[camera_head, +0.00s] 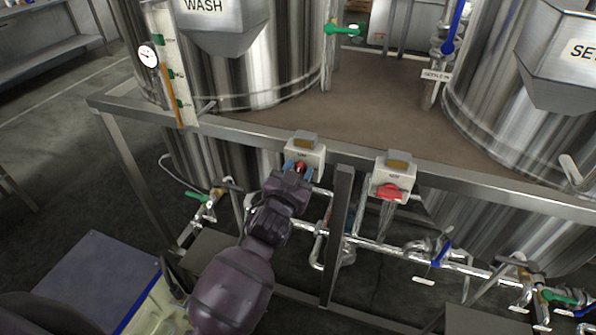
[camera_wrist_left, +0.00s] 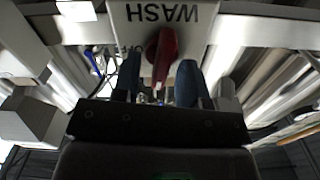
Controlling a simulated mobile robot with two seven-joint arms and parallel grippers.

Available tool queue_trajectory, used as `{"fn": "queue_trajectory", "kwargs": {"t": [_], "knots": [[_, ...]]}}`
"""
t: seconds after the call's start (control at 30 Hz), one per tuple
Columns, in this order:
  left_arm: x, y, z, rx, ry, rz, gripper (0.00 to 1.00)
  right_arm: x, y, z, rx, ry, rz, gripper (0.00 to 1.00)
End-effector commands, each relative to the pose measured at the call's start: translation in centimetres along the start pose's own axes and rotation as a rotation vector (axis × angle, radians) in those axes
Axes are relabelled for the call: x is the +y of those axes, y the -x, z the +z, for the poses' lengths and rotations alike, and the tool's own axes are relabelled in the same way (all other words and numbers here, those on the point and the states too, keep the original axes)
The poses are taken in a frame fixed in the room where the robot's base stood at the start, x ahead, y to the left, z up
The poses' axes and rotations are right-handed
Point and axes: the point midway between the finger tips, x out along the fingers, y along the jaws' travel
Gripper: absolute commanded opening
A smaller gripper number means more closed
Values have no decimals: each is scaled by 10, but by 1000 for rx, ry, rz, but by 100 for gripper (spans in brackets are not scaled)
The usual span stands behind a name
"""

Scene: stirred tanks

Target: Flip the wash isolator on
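The wash isolator (camera_head: 315,158) is a pale box with a yellowish block on top, fixed to the front rail of the frame. Its red handle (camera_head: 300,166) is partly hidden by my left gripper (camera_head: 298,172). In the left wrist view the box (camera_wrist_left: 140,38) bears the word WASH, upside down, and part of an OFF mark. The red handle (camera_wrist_left: 162,58) stands nearly upright in that picture, slightly tilted. My left gripper's blue fingers (camera_wrist_left: 158,80) are open, one on each side of the handle, with gaps visible. My right gripper is out of view.
A second isolator (camera_head: 391,171) with a red handle sits to the right on the same rail (camera_head: 235,132). The wash tank (camera_head: 285,60) and another tank (camera_head: 480,110) stand behind. Pipes with valves (camera_head: 440,258) run below the rail.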

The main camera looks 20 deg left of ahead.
Motion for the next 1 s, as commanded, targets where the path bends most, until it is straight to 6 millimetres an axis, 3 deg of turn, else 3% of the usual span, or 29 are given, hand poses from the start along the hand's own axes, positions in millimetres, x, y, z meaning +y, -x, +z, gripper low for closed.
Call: {"fn": "queue_trajectory", "kwargs": {"t": [0.3, 0.57, 0.73, 1.0], "knots": [[0, -2, 0, 0, 0, 0, 39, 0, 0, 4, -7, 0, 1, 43], [0, -2, 0, 0, 0, 0, 1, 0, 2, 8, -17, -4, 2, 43], [0, -2, -1, 0, 13, 0, 0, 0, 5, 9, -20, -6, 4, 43], [-2, -2, -3, 0, 177, -1, 0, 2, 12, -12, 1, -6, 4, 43]]}}
